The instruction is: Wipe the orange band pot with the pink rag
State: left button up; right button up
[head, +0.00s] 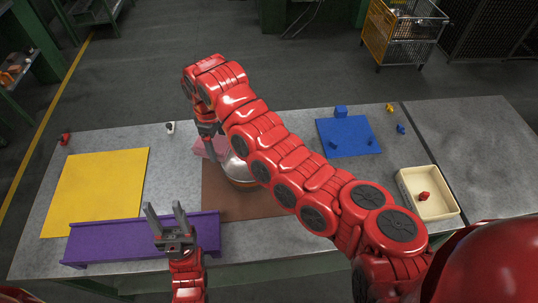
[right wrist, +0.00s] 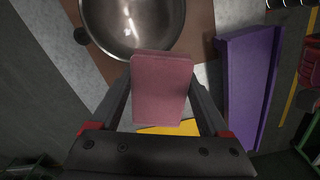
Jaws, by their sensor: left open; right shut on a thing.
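The pot (head: 238,168) is a silver metal vessel on the brown mat (head: 225,204), partly hidden behind my right arm in the head view. A thin orange-toned band shows low on its side. The right wrist view looks into its shiny inside (right wrist: 130,22). The pink rag (right wrist: 160,88) is a flat pad between the fingers of my right gripper (head: 211,150). The rag (head: 205,147) is just left of the pot; its edge overlaps the rim in the right wrist view, but I cannot tell whether they touch. My left gripper (head: 167,217) is open and empty above the purple rack (head: 112,238).
A yellow mat (head: 97,190) lies at the left. A blue mat (head: 348,137) with small blue pieces is at the back right. A cream tray (head: 409,190) holds a small red piece (head: 424,196). The grey table's far right is clear.

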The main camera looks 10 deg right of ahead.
jog(key=shift+r+p, duration=2.15)
jog(key=shift+r, duration=0.85)
